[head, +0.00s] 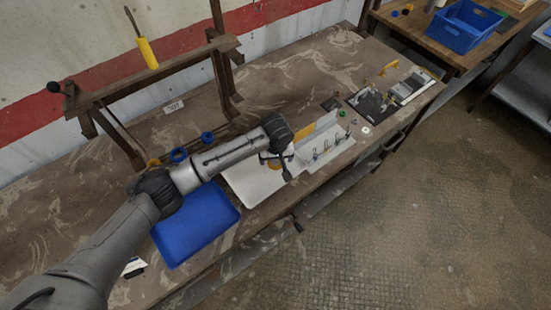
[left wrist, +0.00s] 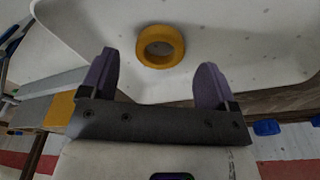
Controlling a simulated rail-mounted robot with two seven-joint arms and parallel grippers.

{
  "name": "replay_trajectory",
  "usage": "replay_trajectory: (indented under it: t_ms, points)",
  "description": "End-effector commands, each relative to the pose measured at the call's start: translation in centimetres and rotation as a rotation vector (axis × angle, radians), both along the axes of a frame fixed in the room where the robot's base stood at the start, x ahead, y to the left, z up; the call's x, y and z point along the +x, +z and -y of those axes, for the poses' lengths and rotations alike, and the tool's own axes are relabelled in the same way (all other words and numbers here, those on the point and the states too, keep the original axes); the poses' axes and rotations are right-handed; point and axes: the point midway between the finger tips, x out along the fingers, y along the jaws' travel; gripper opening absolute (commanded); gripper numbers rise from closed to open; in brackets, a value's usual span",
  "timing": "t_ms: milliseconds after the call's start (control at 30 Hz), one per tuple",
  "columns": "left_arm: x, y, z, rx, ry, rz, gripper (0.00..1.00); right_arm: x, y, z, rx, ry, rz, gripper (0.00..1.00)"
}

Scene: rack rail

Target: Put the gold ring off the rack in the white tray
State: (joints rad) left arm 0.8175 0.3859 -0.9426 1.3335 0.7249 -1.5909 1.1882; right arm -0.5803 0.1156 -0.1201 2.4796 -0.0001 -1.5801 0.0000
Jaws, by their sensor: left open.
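The gold ring (left wrist: 161,46) shows over the floor of the white tray (left wrist: 80,25) in the left wrist view, just ahead of my left gripper's fingertips. I cannot tell whether it rests on the tray floor. In the head view the white tray (head: 250,192) lies on the bench, partly hidden by my left arm. My left gripper (head: 277,164) is above the tray's far right part there. Its two fingers (left wrist: 158,60) are spread apart with nothing clamped between them. My right gripper is not in view.
A blue tray (head: 195,225) lies left of the white tray. A pale stand with upright pegs (head: 328,148) is to the right. A brown frame (head: 150,75) stands at the back left, with blue rings (head: 179,155) near its foot.

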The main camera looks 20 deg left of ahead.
Motion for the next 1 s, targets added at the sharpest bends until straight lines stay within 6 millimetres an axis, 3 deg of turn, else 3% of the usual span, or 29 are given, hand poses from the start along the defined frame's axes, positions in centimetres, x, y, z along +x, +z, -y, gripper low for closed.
replay_trajectory:
  t_ms: [200, 500, 1000]
  points:
    - [-0.4, 4.5, 0.3, -0.002, 0.000, 0.003, 0.82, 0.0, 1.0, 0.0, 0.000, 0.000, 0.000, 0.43]
    - [-0.9, 8.4, 0.5, -0.001, 0.000, 0.000, 0.82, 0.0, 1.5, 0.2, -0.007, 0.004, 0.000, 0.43]
    - [-1.0, 9.6, 0.6, 0.000, 0.001, 0.000, 0.82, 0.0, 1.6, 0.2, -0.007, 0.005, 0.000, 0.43]
